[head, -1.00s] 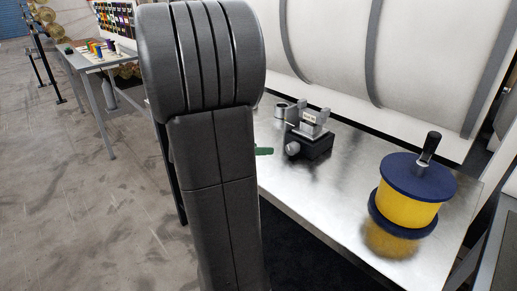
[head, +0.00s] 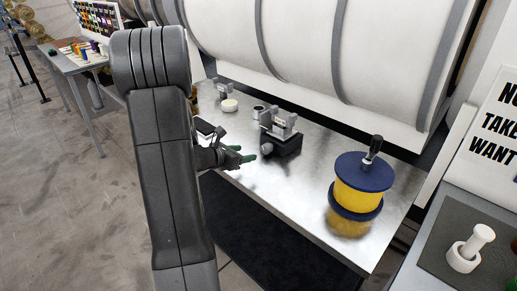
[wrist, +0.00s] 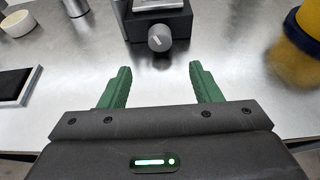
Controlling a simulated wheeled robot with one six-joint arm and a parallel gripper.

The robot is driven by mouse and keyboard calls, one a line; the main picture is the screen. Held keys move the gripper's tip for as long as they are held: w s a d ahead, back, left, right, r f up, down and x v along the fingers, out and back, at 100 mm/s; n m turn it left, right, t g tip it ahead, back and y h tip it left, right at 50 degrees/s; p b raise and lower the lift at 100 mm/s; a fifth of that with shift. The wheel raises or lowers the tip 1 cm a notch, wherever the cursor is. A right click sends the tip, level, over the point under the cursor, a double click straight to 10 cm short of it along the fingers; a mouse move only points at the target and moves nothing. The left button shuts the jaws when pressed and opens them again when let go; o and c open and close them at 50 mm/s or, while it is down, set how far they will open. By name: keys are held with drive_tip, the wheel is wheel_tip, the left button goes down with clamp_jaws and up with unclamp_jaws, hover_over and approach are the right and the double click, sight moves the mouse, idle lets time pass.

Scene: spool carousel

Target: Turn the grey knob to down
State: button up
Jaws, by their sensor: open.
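The grey knob (wrist: 160,38) is on the front face of a black block device (wrist: 178,22) that stands on the metal table. A pale mark line on the knob shows in the wrist view, slanting up and to the left. In the head view the knob (head: 267,149) is on the left front of the device (head: 283,141). My gripper (wrist: 160,78) is open, with its two green fingers apart. It is in front of the knob and apart from it, with the knob ahead between the fingers. In the head view my gripper (head: 245,154) is partly hidden behind my arm.
A yellow spool with dark blue flanges (head: 358,191) stands right of the device. A white bowl (head: 229,105) and a metal cup (head: 258,112) are behind it. A dark flat panel (wrist: 14,84) lies at left in the wrist view. The bare table (head: 300,185) lies between device and spool.

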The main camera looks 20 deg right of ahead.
sight(264, 150)
drive_tip(key=p+x, duration=0.2)
drive_tip(key=x, duration=0.9)
drive_tip(key=shift+w+d, duration=0.1)
drive_tip(key=c, duration=1)
